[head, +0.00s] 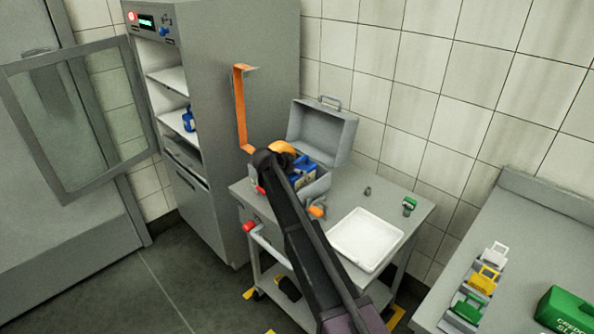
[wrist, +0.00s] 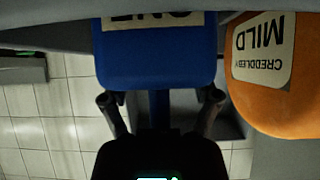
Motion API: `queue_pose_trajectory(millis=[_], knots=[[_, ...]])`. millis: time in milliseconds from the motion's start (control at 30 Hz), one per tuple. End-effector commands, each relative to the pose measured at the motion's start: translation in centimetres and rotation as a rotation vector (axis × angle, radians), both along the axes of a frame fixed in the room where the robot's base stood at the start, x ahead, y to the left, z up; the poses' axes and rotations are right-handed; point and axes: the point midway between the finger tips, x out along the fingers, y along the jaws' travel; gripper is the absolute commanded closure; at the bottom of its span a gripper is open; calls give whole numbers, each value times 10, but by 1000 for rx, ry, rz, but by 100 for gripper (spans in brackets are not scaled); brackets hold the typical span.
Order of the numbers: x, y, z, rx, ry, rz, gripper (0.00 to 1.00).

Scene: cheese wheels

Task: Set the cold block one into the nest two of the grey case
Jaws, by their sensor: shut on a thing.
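The blue cold block one (wrist: 157,55) fills the upper middle of the wrist view, its label upside down and partly cut off. My gripper (wrist: 160,104) is shut on its blue handle. In the head view, blue (head: 304,169) shows at the grey case (head: 320,133), whose lid stands open on the trolley. My arm hides much of the case front. An orange cheese wheel (wrist: 268,75) labelled Creddleby Mild is close beside the block; orange also shows at the case in the head view (head: 283,148). The nests and their numbers are hidden, and I cannot tell whether the block touches a nest.
A tall grey cabinet (head: 240,100) with its glass door open holds another blue item (head: 188,119) on a shelf. A white tray (head: 366,240) and a small green item (head: 409,205) are on the trolley.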

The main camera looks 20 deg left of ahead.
Motion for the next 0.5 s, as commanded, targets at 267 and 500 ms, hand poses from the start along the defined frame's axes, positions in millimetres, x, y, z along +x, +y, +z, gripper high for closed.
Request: queue_pose_trajectory(millis=[267, 500], knots=[[0, 0, -1, -2, -2, 1, 3], [0, 0, -2, 0, -1, 0, 0]])
